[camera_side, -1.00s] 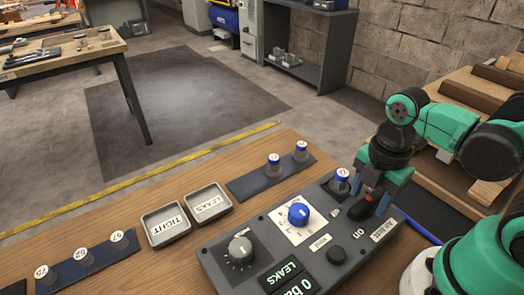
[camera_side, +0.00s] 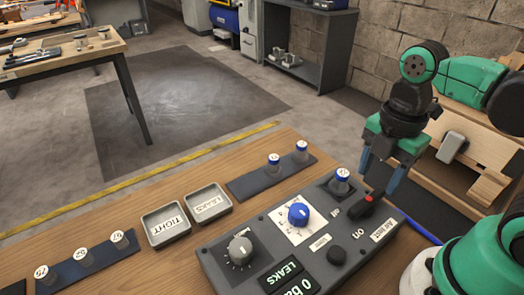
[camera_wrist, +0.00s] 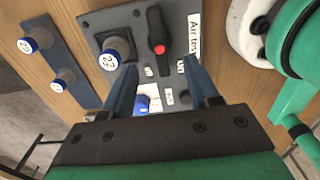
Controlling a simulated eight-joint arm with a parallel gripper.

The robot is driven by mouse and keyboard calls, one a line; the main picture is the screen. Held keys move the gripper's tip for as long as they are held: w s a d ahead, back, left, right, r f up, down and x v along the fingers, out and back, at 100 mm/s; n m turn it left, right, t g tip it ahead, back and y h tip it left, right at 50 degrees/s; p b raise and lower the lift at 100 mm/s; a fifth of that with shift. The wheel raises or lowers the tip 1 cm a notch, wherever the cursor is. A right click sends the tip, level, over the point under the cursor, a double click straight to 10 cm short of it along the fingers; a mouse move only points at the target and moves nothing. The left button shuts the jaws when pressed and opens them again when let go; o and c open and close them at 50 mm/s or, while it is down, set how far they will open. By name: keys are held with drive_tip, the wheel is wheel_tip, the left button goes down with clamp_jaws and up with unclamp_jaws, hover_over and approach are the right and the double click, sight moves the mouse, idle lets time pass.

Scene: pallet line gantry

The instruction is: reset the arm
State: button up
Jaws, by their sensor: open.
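My gripper (camera_side: 379,178) is open and empty, above the right part of the grey test box (camera_side: 222,266). Its two blue-grey fingers point down, and they also show in the wrist view (camera_wrist: 160,72) on either side of a gap over the box. The black lever with a red end (camera_side: 361,208) lies just below the fingers and apart from them; it also shows in the wrist view (camera_wrist: 157,30). A blue-capped vial (camera_side: 341,183) stands in the box's port, left of my gripper.
The box has a blue dial (camera_side: 298,214), a grey knob (camera_side: 240,249) and a display reading LEAKS. Trays marked TIGHT (camera_side: 167,241) and LEAKS (camera_side: 207,217) look empty. Two blue-capped vials stand on a dark rack (camera_side: 250,183); several white-topped vials stand on another (camera_side: 110,262).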

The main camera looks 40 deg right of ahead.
drive_tip(key=shift+r, duration=0.1)
drive_tip(key=shift+w+m+t, duration=0.4)
drive_tip(key=shift+w+m, duration=0.05)
drive_tip(key=shift+m, duration=0.55)
drive_tip(key=w+m+t, duration=0.1)
drive_tip(key=w+m, duration=0.1)
drive_tip(key=m, duration=0.2)
drive_tip(key=w+r+m+t, duration=0.1)
drive_tip(key=w+m+t, duration=0.1)
drive_tip(key=m, duration=0.2)
drive_tip(key=w+m+t, duration=0.2)
drive_tip(key=m, duration=0.3)
drive_tip(key=shift+r, duration=0.3)
drive_tip(key=m, duration=0.1)
drive_tip(key=w+m+t, duration=0.1)
drive_tip(key=m, duration=0.1)
drive_tip(key=shift+r, duration=0.35)
